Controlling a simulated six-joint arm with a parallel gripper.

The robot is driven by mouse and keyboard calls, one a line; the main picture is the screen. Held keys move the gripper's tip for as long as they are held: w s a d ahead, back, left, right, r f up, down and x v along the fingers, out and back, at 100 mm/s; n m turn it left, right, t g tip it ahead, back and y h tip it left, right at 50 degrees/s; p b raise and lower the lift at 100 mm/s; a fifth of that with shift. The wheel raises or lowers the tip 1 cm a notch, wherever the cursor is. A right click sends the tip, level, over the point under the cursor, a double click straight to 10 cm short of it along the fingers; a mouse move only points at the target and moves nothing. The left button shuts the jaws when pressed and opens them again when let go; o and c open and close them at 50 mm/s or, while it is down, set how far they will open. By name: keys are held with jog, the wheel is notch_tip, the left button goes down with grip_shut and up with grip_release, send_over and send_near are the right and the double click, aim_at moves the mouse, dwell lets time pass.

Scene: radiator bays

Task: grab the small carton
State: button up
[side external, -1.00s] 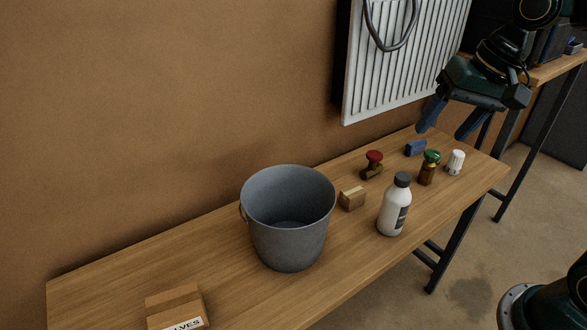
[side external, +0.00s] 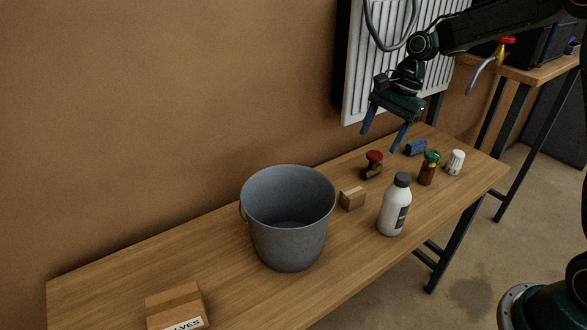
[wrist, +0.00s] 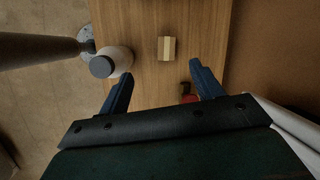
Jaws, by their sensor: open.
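The small carton (side external: 352,199) is a light brown box on the wooden bench, just right of the grey bucket. In the wrist view the small carton (wrist: 167,48) lies ahead of the fingertips, roughly between their lines. My gripper (side external: 378,142) is open and empty, above the bench and up to the right of the carton, near the radiator. In the wrist view my gripper (wrist: 158,72) shows its two blue fingers spread apart.
A grey bucket (side external: 288,220) stands left of the carton. A white bottle (side external: 395,208) stands to its right, and a red-handled valve (side external: 373,165) behind. A larger carton (side external: 175,303) is front left.

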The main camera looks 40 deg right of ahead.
aim_at(354, 191)
jog(key=shift+w+a+f+m+g+y, duration=0.2)
jog(key=shift+w+f+m, duration=0.35)
jog(key=shift+f, duration=1.85)
jog(key=shift+w+a+f+m+g+y, duration=0.15)
jog(key=shift+w+f+m, duration=0.35)
jog(key=shift+f, duration=1.95)
jog(key=shift+w+a+f+m+g+y, duration=0.1)
jog(key=shift+w+f+m+y, duration=0.3)
jog(key=shift+f, duration=2)
jog(key=shift+w, duration=0.15)
jog(key=shift+x, duration=2.55)
jog(key=c, duration=1)
jog(key=shift+c, duration=0.4)
